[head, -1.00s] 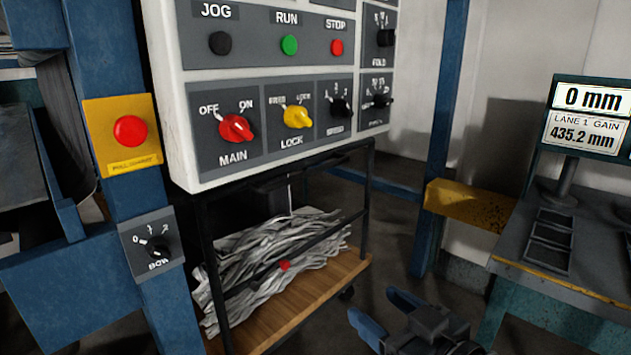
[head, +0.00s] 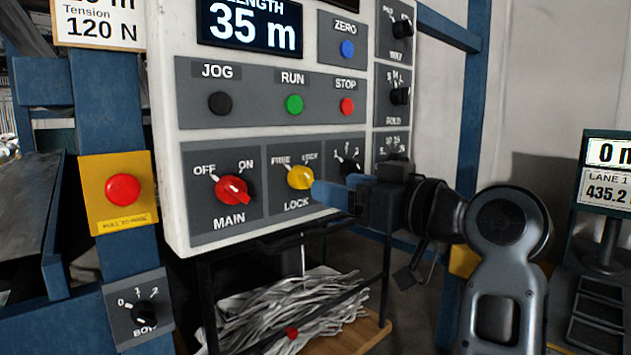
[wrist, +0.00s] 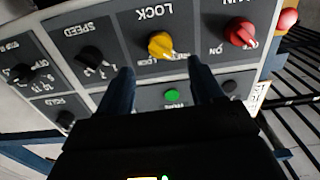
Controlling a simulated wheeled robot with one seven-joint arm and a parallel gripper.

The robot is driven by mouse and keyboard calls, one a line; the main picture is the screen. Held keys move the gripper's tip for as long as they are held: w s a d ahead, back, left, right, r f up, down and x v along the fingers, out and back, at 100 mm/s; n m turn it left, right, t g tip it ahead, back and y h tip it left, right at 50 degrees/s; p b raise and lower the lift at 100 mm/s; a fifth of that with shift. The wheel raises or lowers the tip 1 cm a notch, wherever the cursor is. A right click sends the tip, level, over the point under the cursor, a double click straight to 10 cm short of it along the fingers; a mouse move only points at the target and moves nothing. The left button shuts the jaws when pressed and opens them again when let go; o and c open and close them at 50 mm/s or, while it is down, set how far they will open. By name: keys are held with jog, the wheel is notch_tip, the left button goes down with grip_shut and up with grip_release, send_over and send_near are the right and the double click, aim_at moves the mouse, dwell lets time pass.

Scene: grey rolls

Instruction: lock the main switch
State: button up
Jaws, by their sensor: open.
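The red MAIN knob (head: 232,190) is on the lower left of the control panel, its bar slanting from the OFF side down to the right. The yellow LOCK knob (head: 300,177) is just right of it, its bar slanting from the FREE side. Both also show upside down in the wrist view, as the red knob (wrist: 240,32) and the yellow knob (wrist: 161,45). My gripper (head: 328,190) is in front of the panel, just right of the LOCK knob. In the wrist view its blue fingers (wrist: 163,85) are spread, empty, with the yellow knob ahead between them.
A black SPEED knob (wrist: 89,57) is beside the LOCK knob. JOG, RUN and STOP buttons (head: 293,104) are above. A red push button (head: 123,190) is on the blue post at left. A cart with grey strips (head: 285,305) stands below the panel.

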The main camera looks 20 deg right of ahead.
aim_at(304, 178)
jog(key=x, duration=0.7)
jog(key=shift+w, duration=0.25)
jog(key=shift+f, duration=0.1)
jog(key=c, duration=1.1)
jog(key=shift+o, duration=0.2)
